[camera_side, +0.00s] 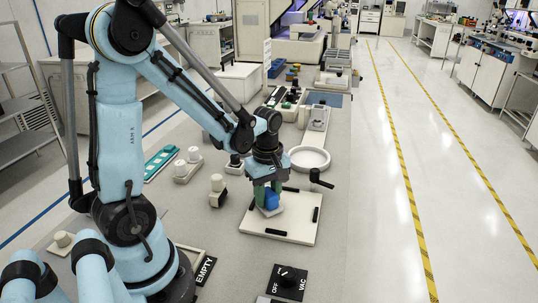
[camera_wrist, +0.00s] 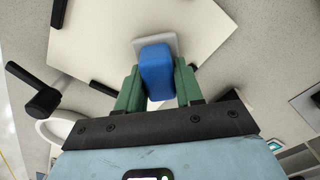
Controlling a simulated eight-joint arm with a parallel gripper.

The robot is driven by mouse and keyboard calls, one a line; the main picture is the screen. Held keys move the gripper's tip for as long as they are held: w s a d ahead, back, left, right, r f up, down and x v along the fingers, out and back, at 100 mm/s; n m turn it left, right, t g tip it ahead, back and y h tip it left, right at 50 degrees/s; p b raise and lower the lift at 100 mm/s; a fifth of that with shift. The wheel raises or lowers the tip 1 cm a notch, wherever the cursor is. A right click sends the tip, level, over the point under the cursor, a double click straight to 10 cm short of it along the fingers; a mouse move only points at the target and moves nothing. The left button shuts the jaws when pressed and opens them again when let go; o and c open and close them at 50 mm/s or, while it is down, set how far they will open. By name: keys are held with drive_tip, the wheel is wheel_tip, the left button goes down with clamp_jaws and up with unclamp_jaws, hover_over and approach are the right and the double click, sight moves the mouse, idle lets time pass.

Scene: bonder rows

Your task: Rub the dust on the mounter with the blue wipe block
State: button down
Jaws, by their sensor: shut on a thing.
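The blue wipe block (camera_side: 271,201) is between the green fingers of my gripper (camera_side: 268,195), which is shut on it. The wrist view shows the block (camera_wrist: 156,68) upright between both fingers (camera_wrist: 158,88), with a light grey pad (camera_wrist: 173,42) at its lower end. The pad is at the surface of a pale square plate with black bars (camera_side: 290,230), seemingly the mounter; I cannot tell whether they touch. The plate also fills the upper wrist view (camera_wrist: 95,35). I cannot make out dust on it; the block and pad hide part of it.
A black-handled lever (camera_side: 318,180) stands at the plate's back right corner, near a white ring (camera_side: 309,158). An OFF/VAC switch (camera_side: 287,283) and an EMPTY sign (camera_side: 205,270) lie in front.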

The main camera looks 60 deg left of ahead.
sight(292, 212)
drive_tip(key=shift+s+a+r, duration=0.15)
drive_tip(key=shift+s+a, duration=0.25)
drive_tip(key=shift+s, duration=0.05)
drive_tip(key=shift+w+d, duration=2.6)
wheel_tip(292, 212, up, 6)
drive_tip(key=shift+r, duration=0.1)
drive_tip(key=shift+r, duration=1.35)
